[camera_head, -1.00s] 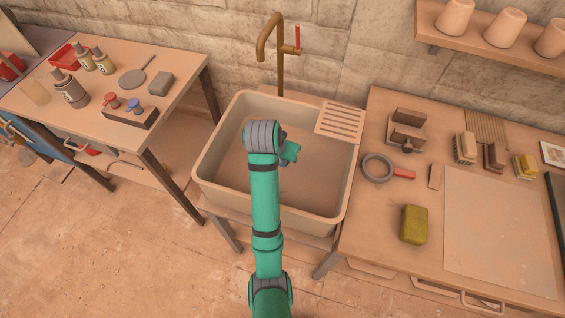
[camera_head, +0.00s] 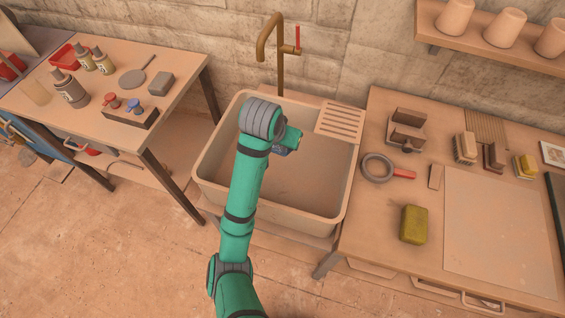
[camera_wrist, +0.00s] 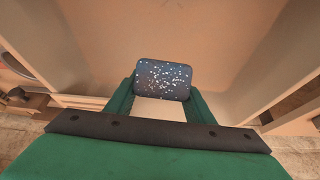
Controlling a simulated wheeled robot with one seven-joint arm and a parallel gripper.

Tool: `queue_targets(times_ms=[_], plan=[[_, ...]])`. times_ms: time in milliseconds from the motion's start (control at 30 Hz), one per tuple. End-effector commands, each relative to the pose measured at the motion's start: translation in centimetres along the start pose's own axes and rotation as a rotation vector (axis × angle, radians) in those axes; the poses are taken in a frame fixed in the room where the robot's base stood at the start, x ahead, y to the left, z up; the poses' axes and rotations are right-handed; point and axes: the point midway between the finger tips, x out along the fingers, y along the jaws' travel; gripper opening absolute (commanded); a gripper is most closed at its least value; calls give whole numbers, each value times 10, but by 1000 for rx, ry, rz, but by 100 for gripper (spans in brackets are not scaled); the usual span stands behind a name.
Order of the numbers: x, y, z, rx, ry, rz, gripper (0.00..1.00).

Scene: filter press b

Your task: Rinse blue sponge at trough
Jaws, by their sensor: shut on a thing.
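The blue sponge (camera_wrist: 163,79) shows in the wrist view as a dark blue, rounded block with many pale specks on its face. My gripper (camera_wrist: 161,100) is shut on it, one green finger at each side. In the head view my gripper (camera_head: 290,142) is over the trough (camera_head: 320,182), towards its back. Only a small dark blue patch of the sponge shows there, under the gripper. The trough is a wide beige basin, and no water is visible in it. A brass tap (camera_head: 281,60) with a red lever (camera_head: 298,38) stands behind the trough.
A slatted drainer (camera_head: 341,122) covers the trough's back right corner. The right table holds a yellow-green sponge (camera_head: 413,224), a ring with a red handle (camera_head: 377,168) and several brushes. The left table holds bottles (camera_head: 71,91) and a grey block (camera_head: 161,84).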

Motion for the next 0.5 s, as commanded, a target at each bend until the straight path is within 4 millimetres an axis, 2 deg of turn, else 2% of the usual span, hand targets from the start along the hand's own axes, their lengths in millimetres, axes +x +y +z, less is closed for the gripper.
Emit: queue_targets(times_ms=[500], plan=[[-30, -1, -14, 0, -3, -3, 27]])
